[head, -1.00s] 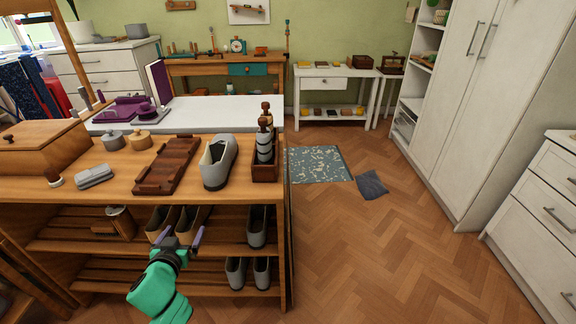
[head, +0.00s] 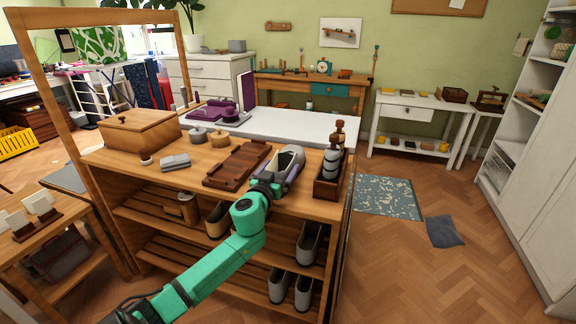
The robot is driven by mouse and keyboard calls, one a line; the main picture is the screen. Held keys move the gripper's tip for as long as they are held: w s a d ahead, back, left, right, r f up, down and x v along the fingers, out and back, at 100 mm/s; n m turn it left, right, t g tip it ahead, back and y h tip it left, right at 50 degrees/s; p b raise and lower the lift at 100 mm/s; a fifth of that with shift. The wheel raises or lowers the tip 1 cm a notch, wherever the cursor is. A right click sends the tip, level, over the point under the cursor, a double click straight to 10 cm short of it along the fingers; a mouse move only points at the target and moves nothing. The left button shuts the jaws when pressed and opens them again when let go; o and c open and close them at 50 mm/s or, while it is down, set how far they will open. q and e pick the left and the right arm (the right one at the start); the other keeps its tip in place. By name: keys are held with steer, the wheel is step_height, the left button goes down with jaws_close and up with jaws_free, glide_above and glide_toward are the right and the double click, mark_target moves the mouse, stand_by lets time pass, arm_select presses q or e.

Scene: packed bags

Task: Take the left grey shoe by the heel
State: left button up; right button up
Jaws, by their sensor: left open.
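A grey shoe (head: 291,154) with an open top stands on the wooden bench top, its near end towards me. My left gripper (head: 279,174) is at that near end, with its jaws open. One purple-grey finger shows along the shoe's right side; the other is mostly hidden by the wrist. I cannot tell whether the fingers touch the shoe. More grey shoes stand below: one (head: 309,243) on the middle shelf and a pair (head: 279,285) on the bottom shelf. My right gripper is not in view.
A dark wooden tray (head: 237,164) lies left of the shoe. A wooden box with bottles (head: 329,178) stands close on its right. Grey folded cloth (head: 174,162), round tins (head: 219,138) and a wooden chest (head: 139,130) are further left. Tan shoes (head: 217,220) sit on the middle shelf.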

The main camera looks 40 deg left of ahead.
arm_select(q)
steer(key=shift+w+a+f, duration=0.1)
steer(key=shift+w+a, duration=0.1)
steer(key=shift+w, duration=0.45)
steer(key=shift+s, duration=0.1)
steer(key=shift+c, duration=1.2)
jaws_close()
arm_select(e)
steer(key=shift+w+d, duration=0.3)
arm_select(q)
steer(key=shift+r, duration=0.25)
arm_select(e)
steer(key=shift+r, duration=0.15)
